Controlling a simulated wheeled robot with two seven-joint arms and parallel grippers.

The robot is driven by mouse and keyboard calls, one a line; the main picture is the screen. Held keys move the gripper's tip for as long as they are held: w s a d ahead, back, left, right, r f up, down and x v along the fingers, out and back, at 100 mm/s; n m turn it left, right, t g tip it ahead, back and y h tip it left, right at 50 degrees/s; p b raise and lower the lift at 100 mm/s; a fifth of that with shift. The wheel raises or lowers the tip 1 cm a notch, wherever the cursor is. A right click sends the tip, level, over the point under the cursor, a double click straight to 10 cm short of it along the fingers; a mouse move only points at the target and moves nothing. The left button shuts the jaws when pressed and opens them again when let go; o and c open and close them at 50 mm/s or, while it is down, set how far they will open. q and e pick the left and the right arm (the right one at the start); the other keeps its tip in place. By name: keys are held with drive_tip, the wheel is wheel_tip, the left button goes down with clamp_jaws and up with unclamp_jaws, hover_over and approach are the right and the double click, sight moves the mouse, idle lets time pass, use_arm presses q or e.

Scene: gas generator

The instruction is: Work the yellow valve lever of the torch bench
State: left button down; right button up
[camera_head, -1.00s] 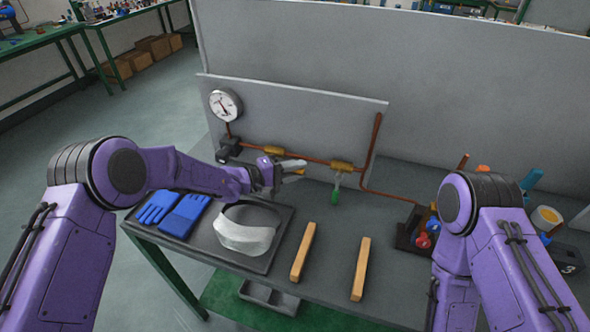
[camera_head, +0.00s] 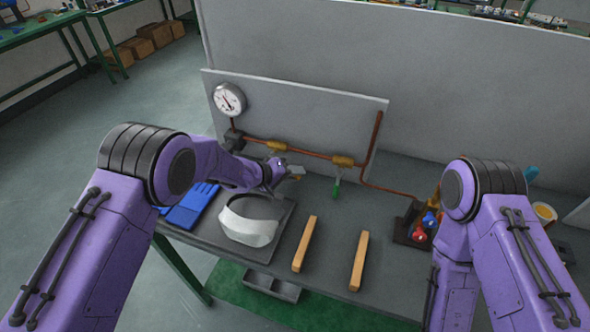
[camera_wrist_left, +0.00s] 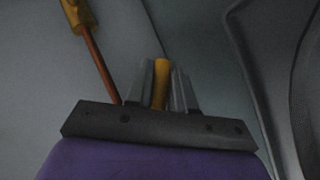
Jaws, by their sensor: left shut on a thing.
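My left gripper (camera_head: 294,173) is at the torch bench's pipe panel, just in front of the left brass valve (camera_head: 278,147). In the left wrist view, its two grey fingers (camera_wrist_left: 162,80) are shut on the yellow valve lever (camera_wrist_left: 161,84), which stands between them. In the head view the gripper and arm mostly hide this lever. A second brass valve (camera_head: 342,161) with a green handle (camera_head: 336,190) sits to the right on the copper pipe. My right arm (camera_head: 478,215) comes in at the right; its gripper is out of view.
A round gauge (camera_head: 229,99) is at the panel's left. Below my left arm are blue gloves (camera_head: 190,208) and a pale visor (camera_head: 247,224) on a dark tray. Two wooden bars (camera_head: 304,244) lie on the bench. A tool holder (camera_head: 411,229) stands near my right arm.

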use_arm(q)
drive_tip(key=shift+a+f+y, duration=0.15)
drive_tip(key=shift+y, duration=0.15)
drive_tip(key=c, duration=1.1)
unclamp_jaws()
drive_tip(key=b+v, duration=0.1)
drive_tip(key=v, duration=0.9)
drive_tip(key=shift+s+a+b, duration=0.1)
drive_tip(key=shift+a+b, duration=0.1)
drive_tip(key=shift+b, duration=0.1)
